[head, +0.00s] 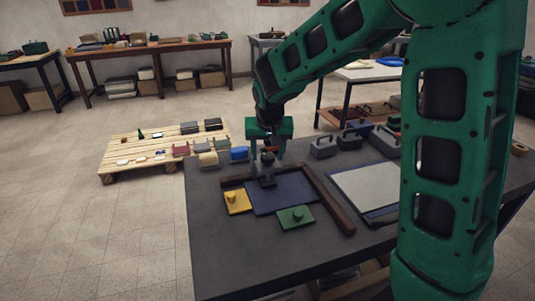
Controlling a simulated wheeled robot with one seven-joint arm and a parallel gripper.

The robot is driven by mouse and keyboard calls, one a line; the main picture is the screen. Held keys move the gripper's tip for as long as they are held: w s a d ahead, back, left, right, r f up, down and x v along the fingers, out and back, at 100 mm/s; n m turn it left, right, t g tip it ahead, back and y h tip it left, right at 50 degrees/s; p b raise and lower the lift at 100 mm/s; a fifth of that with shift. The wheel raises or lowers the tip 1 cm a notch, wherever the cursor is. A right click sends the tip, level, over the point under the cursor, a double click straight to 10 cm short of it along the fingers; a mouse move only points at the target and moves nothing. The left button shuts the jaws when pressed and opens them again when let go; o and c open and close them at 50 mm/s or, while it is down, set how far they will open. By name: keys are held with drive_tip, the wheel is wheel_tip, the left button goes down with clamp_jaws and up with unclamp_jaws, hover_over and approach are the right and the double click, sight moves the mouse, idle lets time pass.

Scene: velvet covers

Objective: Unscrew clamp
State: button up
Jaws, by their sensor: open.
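A small dark clamp (267,174) stands upright at the far edge of the dark blue velvet panel (285,197), by the brown wooden strips. A reddish-brown piece, perhaps its handle, shows at its top. My gripper (269,150), with a green body, points down right over the clamp's top. Its jaws are open, around or just above that top; I cannot tell whether they touch it. The fingertips are small and partly merge with the clamp.
Brown strips (329,199) form a corner around the panel. A yellow block (237,201) and a green block (296,217) with knobs lie at its near side. Grey cases (323,147) stand behind right; a pale framed board (372,187) lies right. The table's front left is clear.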

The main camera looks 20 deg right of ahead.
drive_tip(key=c, duration=1)
